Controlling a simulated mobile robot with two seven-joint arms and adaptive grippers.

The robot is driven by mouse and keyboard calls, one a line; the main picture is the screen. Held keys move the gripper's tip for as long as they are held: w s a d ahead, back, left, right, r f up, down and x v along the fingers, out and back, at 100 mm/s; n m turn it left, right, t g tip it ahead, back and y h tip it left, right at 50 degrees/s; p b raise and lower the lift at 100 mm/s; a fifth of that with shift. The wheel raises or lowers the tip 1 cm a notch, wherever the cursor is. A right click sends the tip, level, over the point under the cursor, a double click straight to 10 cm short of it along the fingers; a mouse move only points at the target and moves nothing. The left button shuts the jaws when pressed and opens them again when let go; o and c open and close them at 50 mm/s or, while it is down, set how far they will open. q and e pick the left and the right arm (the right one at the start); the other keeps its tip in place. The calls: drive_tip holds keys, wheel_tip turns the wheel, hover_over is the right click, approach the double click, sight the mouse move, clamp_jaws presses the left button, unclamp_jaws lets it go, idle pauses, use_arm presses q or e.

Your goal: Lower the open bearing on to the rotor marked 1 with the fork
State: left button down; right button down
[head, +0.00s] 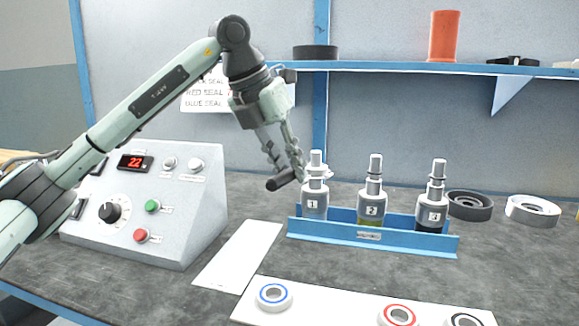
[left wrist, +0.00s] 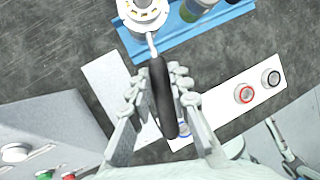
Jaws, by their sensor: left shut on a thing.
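My left gripper (head: 285,172) is shut on the dark handle of the fork (head: 281,180); the handle also shows between the fingers in the left wrist view (left wrist: 162,98). The fork's thin metal end reaches to the rotor marked 1 (head: 314,204), which stands upright at the left end of the blue rack. A pale ring, seemingly the open bearing (head: 317,174), is around this rotor's shaft, above its wide body. It also shows at the top of the left wrist view (left wrist: 142,12). I cannot tell whether the ring is seated or still borne by the fork. My right gripper is out of view.
The blue rack (head: 372,245) also holds rotors 2 (head: 371,207) and 3 (head: 432,212). A white strip (head: 330,303) with blue, red and black sealed bearings lies in front. The control box (head: 150,210) stands left. Two rings (head: 469,205) (head: 533,210) lie right of the rack.

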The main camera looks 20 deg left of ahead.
sight(268, 181)
use_arm(q)
drive_tip(key=shift+f+b, duration=0.3)
drive_tip(key=shift+f, duration=0.2)
idle(0.4)
idle(0.3)
drive_tip(key=shift+s, duration=0.15)
drive_tip(key=shift+s+a+b, duration=0.3)
drive_tip(key=shift+s+b, duration=0.1)
drive_tip(key=shift+s, duration=0.6)
drive_tip(key=shift+s+a+b, duration=0.25)
drive_tip(key=shift+s+b, duration=0.1)
drive_tip(key=shift+s, duration=0.65)
drive_tip(key=shift+s+a+b, duration=0.3)
drive_tip(key=shift+s+b, duration=0.1)
drive_tip(key=shift+s, duration=0.6)
drive_tip(key=shift+r, duration=0.15)
drive_tip(key=shift+d+p+v, duration=0.15)
drive_tip(key=shift+p+v, duration=0.4)
drive_tip(key=shift+v, duration=0.3)
drive_tip(key=shift+d+p+v, duration=0.15)
drive_tip(key=shift+p+v, duration=0.45)
drive_tip(key=shift+v, duration=0.25)
drive_tip(key=shift+d+p+v, duration=0.2)
drive_tip(key=shift+p+v, duration=0.35)
drive_tip(key=shift+v, duration=0.3)
drive_tip(key=shift+s, duration=0.1)
